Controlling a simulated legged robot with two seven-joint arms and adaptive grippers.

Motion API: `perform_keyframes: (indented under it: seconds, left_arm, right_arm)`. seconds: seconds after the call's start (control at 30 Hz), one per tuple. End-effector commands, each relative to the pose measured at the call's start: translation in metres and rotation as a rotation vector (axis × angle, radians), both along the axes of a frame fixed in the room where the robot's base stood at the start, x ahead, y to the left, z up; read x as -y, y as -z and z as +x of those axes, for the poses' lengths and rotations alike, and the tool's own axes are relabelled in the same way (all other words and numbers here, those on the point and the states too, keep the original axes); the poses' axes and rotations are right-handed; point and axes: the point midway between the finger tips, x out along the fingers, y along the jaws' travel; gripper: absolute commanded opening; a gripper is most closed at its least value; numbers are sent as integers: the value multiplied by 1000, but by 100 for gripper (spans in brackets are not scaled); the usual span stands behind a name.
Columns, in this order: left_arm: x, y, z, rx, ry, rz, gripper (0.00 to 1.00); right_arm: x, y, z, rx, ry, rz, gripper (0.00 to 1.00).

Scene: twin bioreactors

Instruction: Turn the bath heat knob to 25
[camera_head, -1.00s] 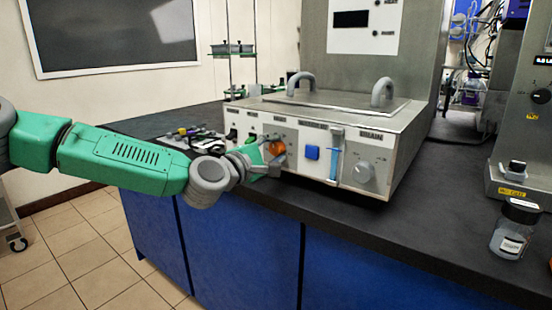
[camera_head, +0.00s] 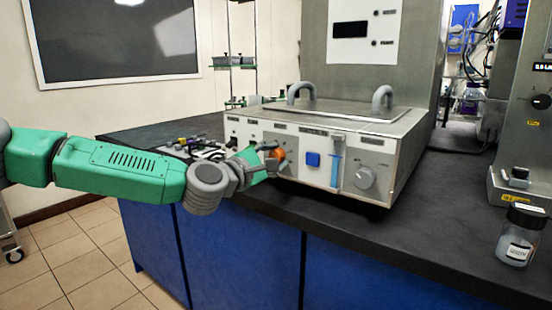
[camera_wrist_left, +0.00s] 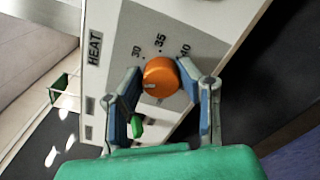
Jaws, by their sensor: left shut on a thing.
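The orange heat knob (camera_head: 279,154) is on the front panel of the metal bath (camera_head: 405,150). In the left wrist view the knob (camera_wrist_left: 160,72) sits beside the HEAT label (camera_wrist_left: 95,48), with 30, 35 and 40 readable around it. A pale mark on the knob points to the picture's left, toward a finger; no number shows at that spot. My left gripper (camera_head: 272,156) is at the panel. In the left wrist view its two blue-grey fingers (camera_wrist_left: 160,80) are on both sides of the knob, shut on it. My right gripper is not in view.
A lidded jar (camera_head: 519,238) stands at the right. The dark counter (camera_head: 440,225) in front of the bath is mostly clear.

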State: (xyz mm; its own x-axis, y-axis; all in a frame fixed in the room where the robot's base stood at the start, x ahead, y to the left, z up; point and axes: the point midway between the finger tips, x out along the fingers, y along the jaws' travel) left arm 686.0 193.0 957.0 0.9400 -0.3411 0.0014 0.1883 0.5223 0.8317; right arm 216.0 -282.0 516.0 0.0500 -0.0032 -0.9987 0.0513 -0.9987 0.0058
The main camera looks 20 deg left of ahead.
Motion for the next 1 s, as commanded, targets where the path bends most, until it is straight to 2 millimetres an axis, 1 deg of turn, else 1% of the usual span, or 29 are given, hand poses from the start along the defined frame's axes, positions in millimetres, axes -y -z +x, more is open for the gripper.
perform_keyframes:
  seconds: [0.03, 0.07, 0.37, 0.47, 0.57, 0.8, 0.9, 1.0]
  left_arm:
    - [0, 11, -2, -20, 4, 4, 42]
    - [1, 11, -2, -19, 4, 4, 51]
    - [0, 4, -2, -7, 1, 3, 51]
    - [-2, 3, -6, -6, 1, 2, 51]
    - [-7, 3, -19, -6, 0, 1, 51]
    - [-26, 5, -67, -8, 1, 0, 51]
    - [-34, 6, -85, -11, 0, -1, 51]
    - [-39, 6, -99, -10, 0, -1, 51]
  right_arm:
    - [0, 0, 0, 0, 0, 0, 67]
    - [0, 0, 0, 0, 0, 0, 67]
    - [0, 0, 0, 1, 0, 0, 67]
    - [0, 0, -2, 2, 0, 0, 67]
    - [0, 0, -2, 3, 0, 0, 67]
    - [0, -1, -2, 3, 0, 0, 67]
    - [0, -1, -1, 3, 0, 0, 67]
    - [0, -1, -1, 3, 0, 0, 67]
